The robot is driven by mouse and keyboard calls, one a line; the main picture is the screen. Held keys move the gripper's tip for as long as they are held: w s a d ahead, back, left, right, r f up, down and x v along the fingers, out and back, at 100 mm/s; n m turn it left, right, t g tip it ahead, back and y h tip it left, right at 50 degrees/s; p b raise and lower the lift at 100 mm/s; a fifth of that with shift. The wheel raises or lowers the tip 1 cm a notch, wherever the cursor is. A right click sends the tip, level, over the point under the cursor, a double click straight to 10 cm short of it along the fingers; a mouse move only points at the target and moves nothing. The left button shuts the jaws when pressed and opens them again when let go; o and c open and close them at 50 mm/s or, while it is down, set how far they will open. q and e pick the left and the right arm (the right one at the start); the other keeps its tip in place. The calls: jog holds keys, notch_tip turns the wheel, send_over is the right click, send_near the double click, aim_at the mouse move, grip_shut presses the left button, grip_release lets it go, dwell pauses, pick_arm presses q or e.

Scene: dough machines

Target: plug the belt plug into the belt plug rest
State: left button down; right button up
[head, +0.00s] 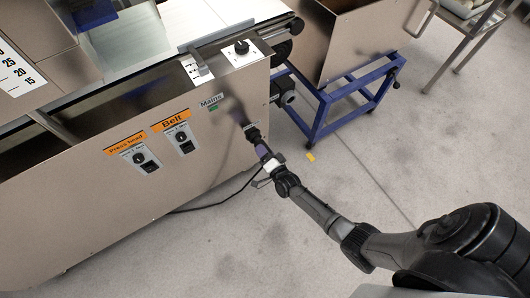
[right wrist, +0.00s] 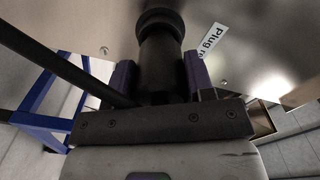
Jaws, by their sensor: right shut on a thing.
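The belt plug is a black cylinder (right wrist: 160,62) between the two purple fingers of my right gripper (right wrist: 160,80) in the right wrist view. In the head view my right gripper (head: 263,153) is shut on the dark plug (head: 253,134) close to the machine's front panel. The plug points at the panel. A wider dark ring shows at its far end, beside a label reading "Plug r…" (right wrist: 211,40). The plug rest is mostly hidden behind the plug. I cannot tell whether the plug is seated or just in front of it. My left gripper is out of view.
The panel (head: 120,200) carries a Mains label (head: 211,101) and orange-labelled Belt (head: 180,138) and Press head (head: 139,158) switches. A black cable (head: 215,204) trails below the gripper. A blue wheeled frame (head: 320,115) stands right.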

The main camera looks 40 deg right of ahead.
jog(key=shift+w+d, duration=0.1)
jog(key=shift+w, duration=0.45)
jog(key=shift+w+b, duration=0.2)
jog(key=shift+b, duration=0.1)
jog(key=o, duration=1.4)
jog(key=shift+s, duration=0.35)
